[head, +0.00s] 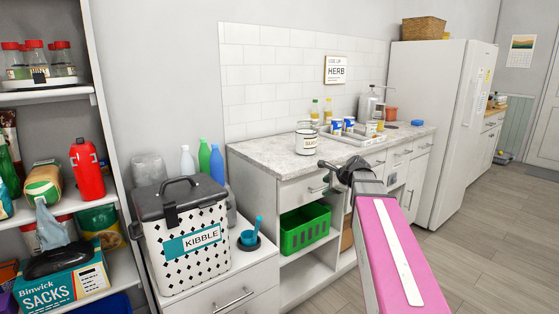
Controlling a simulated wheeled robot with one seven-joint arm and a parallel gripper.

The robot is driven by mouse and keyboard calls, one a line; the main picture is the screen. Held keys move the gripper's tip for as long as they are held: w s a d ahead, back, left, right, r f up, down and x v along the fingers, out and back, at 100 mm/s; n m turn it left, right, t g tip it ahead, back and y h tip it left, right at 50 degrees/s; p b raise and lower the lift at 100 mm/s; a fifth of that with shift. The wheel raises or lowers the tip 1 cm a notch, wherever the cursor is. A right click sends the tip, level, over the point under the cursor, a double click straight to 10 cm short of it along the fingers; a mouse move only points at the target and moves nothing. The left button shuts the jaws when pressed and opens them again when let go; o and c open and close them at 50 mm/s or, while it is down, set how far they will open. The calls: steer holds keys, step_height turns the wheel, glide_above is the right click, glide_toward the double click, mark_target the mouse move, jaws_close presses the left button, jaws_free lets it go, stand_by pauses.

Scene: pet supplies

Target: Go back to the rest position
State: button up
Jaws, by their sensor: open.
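My pink arm (393,255) reaches in from the lower right of the head view. My gripper (325,168) is at its far end, small and dark, in front of the counter's drawer fronts. It is open, and I see nothing held in it. The fingers are partly hidden by the wrist.
A counter (265,150) carries a white canister (306,142) and a tray of cups and bottles. A kibble bin (190,245) with a grey lid and a blue scoop (257,225) stand on a low cabinet. A stocked shelf (60,205) is at left. Open floor (490,230) lies right.

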steer(key=s+a+f+n+g+h, duration=0.1)
steer(key=s+f+n+g+h, duration=0.5)
steer(key=s+f+n, duration=1.2)
steer(key=s+f, duration=0.4)
steer(key=f, duration=0.3)
steer(key=shift+s+a+f+g, duration=0.15)
steer(key=shift+a+f+g, duration=0.2)
steer(key=shift+g, duration=0.05)
stand_by(0.7)
